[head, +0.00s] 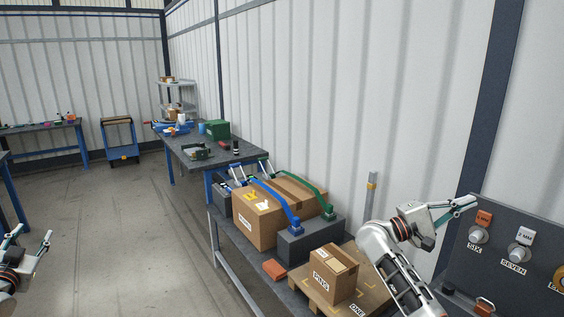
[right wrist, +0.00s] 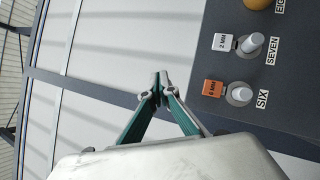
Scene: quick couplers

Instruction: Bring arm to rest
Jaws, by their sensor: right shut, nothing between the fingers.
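My right gripper (head: 472,202) is raised at the right, in front of the wall and near the upper left corner of the dark coupler panel (head: 455,268). Its fingertips meet with nothing between them in the right wrist view (right wrist: 160,88). It is apart from the couplers SIX (head: 476,235) and SEVEN (head: 517,254), which also show in the right wrist view as SIX (right wrist: 239,94) and SEVEN (right wrist: 252,42). My left gripper (head: 32,235) is at the lower left edge, fingers spread and empty, over the floor.
Below my right arm, a bench carries a small box labelled PINS (head: 334,274), larger cardboard boxes (head: 258,219) and a grey block (head: 310,240) with blue and green hoses. A farther table (head: 200,160) holds tools. The floor (head: 120,230) at left is clear.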

